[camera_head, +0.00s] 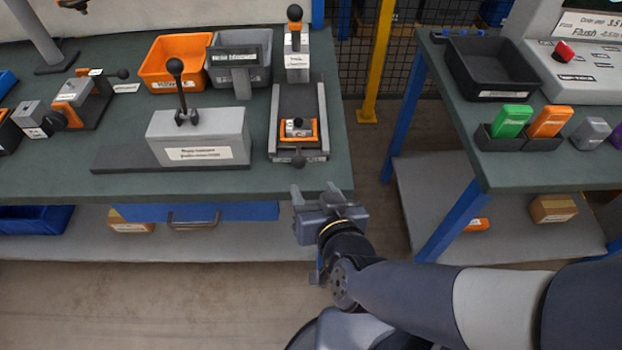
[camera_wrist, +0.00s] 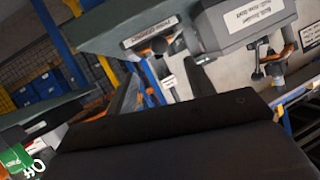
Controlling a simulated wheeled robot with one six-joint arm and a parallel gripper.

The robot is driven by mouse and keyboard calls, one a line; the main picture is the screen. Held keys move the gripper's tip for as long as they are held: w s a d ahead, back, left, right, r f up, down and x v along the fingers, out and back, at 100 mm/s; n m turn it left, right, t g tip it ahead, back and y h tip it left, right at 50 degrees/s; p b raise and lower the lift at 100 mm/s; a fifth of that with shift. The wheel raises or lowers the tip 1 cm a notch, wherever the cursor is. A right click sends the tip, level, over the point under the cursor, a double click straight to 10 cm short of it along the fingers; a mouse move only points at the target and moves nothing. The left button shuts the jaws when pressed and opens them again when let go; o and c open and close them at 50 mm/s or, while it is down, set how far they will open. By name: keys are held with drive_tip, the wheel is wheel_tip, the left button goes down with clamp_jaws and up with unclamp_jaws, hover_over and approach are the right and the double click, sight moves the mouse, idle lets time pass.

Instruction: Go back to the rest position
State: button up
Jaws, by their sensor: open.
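My gripper (camera_head: 316,193) is in the middle of the head view, in front of the left bench's front right corner. Its two fingers are apart, with nothing seen between them. My arm reaches to it from the lower right. In the wrist view, the dark gripper body fills the lower middle, and a bench with a grey block (camera_wrist: 240,22) shows beyond it, tilted.
The left bench (camera_head: 70,178) holds a lever block (camera_head: 200,140), a slide fixture (camera_head: 298,110), an orange bin (camera_head: 172,62) and a grey bin (camera_head: 262,74). The right bench (camera_head: 560,172) holds a black tray (camera_head: 490,68) and coloured blocks. A floor gap (camera_head: 378,215) lies between the benches.

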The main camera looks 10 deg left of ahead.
sight(301, 167)
idle(0.4)
drive_tip(key=b+x, duration=0.3)
drive_tip(key=x, duration=0.7)
drive_tip(key=shift+w+a+f+b, duration=0.15)
drive_tip(key=shift+w+b, duration=0.2)
drive_tip(key=shift+w+a, duration=0.1)
drive_tip(key=shift+w, duration=0.15)
drive_tip(key=p+v, duration=0.4)
drive_tip(key=v, duration=0.8)
drive_tip(key=b+x, duration=0.4)
drive_tip(key=x, duration=0.8)
drive_tip(key=shift+s+f, duration=0.1)
drive_tip(key=shift+f, duration=0.05)
drive_tip(key=shift+w+a, duration=0.25)
drive_tip(key=shift+w, duration=0.85)
drive_tip(key=shift+w+a+r, duration=0.1)
drive_tip(key=shift+w+r, duration=0.1)
drive_tip(key=shift+w, duration=0.1)
